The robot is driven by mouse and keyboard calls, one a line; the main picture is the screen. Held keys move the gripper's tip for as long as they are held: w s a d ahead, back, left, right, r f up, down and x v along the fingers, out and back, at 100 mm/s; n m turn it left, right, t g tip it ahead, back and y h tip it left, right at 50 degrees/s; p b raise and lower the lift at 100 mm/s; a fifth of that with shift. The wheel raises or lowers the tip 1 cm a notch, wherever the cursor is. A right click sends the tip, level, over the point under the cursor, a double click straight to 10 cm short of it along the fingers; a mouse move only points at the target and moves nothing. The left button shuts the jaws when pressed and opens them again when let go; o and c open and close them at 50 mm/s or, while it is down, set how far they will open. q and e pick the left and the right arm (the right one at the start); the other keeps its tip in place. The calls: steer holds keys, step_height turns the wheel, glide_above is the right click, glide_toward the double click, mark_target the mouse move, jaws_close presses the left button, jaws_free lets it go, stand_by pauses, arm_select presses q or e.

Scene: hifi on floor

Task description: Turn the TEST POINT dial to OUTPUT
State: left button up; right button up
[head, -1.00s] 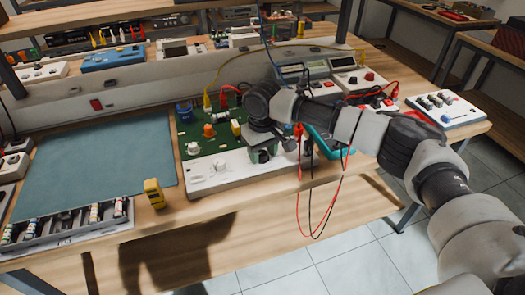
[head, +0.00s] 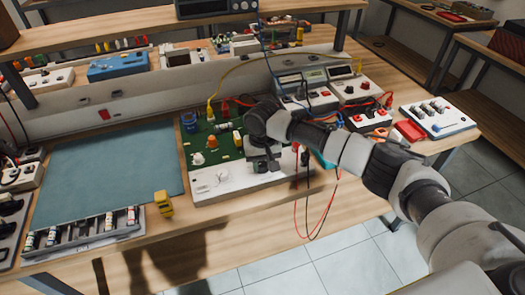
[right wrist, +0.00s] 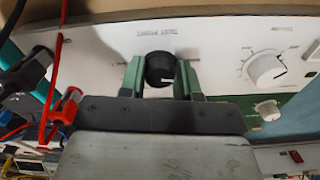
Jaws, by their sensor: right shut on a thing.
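A green circuit board (head: 199,140) with a white front panel (head: 205,191) sits on the wooden bench. In the right wrist view the TEST POINT dial (right wrist: 160,70) is a black knob on the white panel, with its label upside down above it. My right gripper (right wrist: 160,80) has its two green fingers shut on the dial, one on each side. In the head view my right gripper (head: 263,166) is at the panel's right part and hides the dial. A white mark shows on the knob; I cannot read the position words. My left gripper is out of view.
A larger white knob (right wrist: 267,70) is beside the dial on the same panel. Red and black leads (head: 297,215) hang over the bench edge right of the panel. A yellow block (head: 163,203) and a blue-green mat (head: 110,170) lie to the left.

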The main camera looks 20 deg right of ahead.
mark_target(262, 164)
steer(key=m+p, duration=0.4)
steer(key=p, duration=0.1)
steer(key=m+p, duration=0.2)
steer(key=p, duration=0.1)
steer(key=shift+a+r+m, duration=0.1)
steer(key=shift+r+m, duration=0.15)
steer(key=shift+m, duration=0.05)
steer(key=shift+f+m+p, duration=0.1)
steer(key=shift+m+p, duration=1.1)
steer(key=shift+p, duration=0.05)
steer(key=shift+w+f+m+p, duration=0.1)
steer(key=shift+m+p, duration=0.75)
steer(key=shift+m, duration=0.45)
steer(key=o, duration=0.9)
steer(key=shift+o, duration=0.2)
step_height(262, 164, up, 11)
steer(key=shift+f, duration=0.15)
